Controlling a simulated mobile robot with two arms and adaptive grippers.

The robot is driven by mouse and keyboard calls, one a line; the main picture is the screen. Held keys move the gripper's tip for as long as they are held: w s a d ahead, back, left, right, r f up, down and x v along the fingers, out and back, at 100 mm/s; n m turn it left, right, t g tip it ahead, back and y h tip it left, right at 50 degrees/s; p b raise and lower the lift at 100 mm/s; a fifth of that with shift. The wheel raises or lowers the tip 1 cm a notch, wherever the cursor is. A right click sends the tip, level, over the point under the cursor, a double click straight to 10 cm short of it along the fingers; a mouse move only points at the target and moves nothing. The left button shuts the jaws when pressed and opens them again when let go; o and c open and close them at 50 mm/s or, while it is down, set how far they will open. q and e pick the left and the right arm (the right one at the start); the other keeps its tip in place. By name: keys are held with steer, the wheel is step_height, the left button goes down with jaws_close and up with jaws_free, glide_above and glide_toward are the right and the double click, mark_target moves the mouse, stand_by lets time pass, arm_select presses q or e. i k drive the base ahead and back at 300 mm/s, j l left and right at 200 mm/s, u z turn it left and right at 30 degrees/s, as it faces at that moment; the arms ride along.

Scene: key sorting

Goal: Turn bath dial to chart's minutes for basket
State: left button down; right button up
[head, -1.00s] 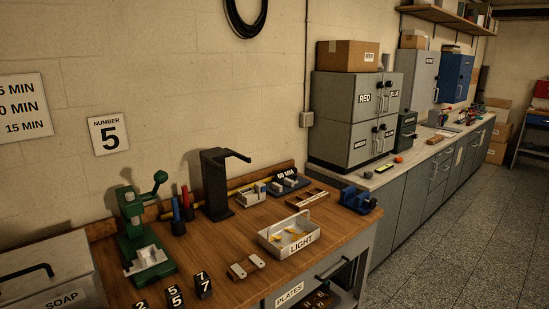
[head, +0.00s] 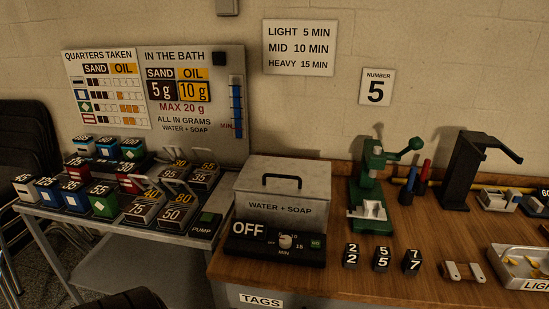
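The bath (head: 284,187) is a grey lidded box marked WATER + SOAP, standing shut at the left end of the wooden bench. Its black front panel (head: 262,255) has an OFF display (head: 249,230), a small pale dial (head: 285,241) with MIN marks and a green button (head: 316,243). The dial's pointing direction is too small to tell. The wall chart (head: 298,47) reads LIGHT 5 MIN, MID 10 MIN, HEAVY 15 MIN. The basket (head: 514,281), a light metal tray with yellow pieces, is cut by the right edge; its label shows LIGH. Neither gripper is in view.
On the bench stand a green press (head: 371,197), a black stand (head: 468,172) and number blocks (head: 381,258). At left, a grey table (head: 150,232) carries several labelled weights or blocks and a PUMP box (head: 205,226) beneath posted boards (head: 180,95).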

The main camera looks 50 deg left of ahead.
mark_target(285, 241)
steer(key=u, duration=1.55)
